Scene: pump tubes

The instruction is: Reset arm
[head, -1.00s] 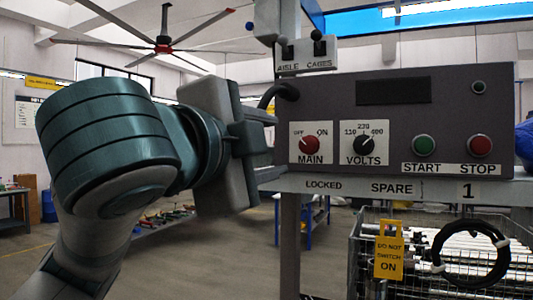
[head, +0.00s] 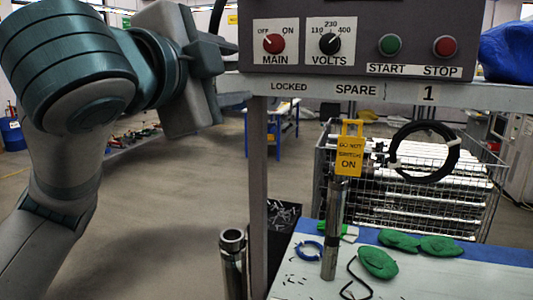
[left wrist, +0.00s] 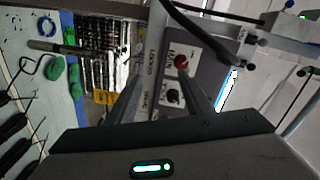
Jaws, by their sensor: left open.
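My left gripper (head: 212,62) is raised in front of the left edge of the grey control panel (head: 290,58). In the left wrist view its two fingers (left wrist: 160,92) stand apart with nothing between them. The red MAIN knob (head: 274,44) lies beyond the fingers; it also shows in the left wrist view (left wrist: 181,61). The black VOLTS knob (head: 330,44) is to its right. I cannot tell from the head view whether the fingers touch the panel. My right gripper is in neither view.
A shelf rail (head: 310,88) runs below the panel. A white bench (head: 420,278) holds green cloths (head: 378,263) and a metal tube (head: 333,230).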

